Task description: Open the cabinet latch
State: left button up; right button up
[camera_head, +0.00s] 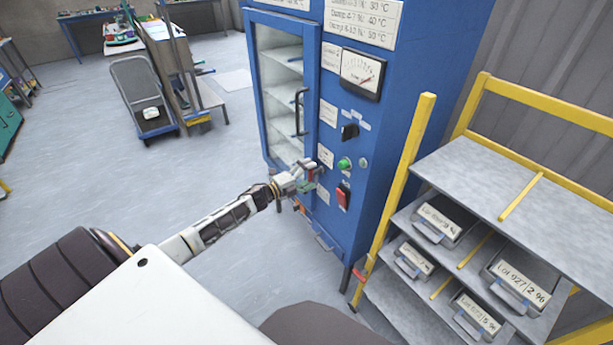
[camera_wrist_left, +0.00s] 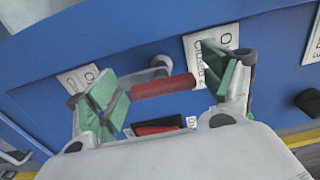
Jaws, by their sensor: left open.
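The blue cabinet (camera_head: 345,222) stands upright with its glass door (camera_head: 280,90) looking shut. The latch's red grip (camera_wrist_left: 165,87) shows in the left wrist view, joined to a grey pivot (camera_wrist_left: 160,64) on the blue front. My left gripper (camera_head: 307,176) is at the cabinet front by the door's lower right corner. In the left wrist view my left gripper (camera_wrist_left: 165,88) is open, with one green pad on each side of the red grip. I cannot tell whether either pad touches it. The fingers mostly hide the latch in the head view. My right gripper is not in view.
A black door handle (camera_head: 299,112), a black knob (camera_head: 349,131), a green button (camera_head: 344,164) and a red switch (camera_head: 343,195) are near the gripper. A yellow-framed shelf rack (camera_head: 520,190) stands close on the right. The floor at left is clear up to a cart (camera_head: 143,95).

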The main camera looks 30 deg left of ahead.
pick_arm(q)
jog(key=shift+s, duration=0.1)
jog(key=v, duration=1.1)
jog(key=shift+s, duration=0.4)
dwell(0.4)
jog(key=shift+a, duration=0.15)
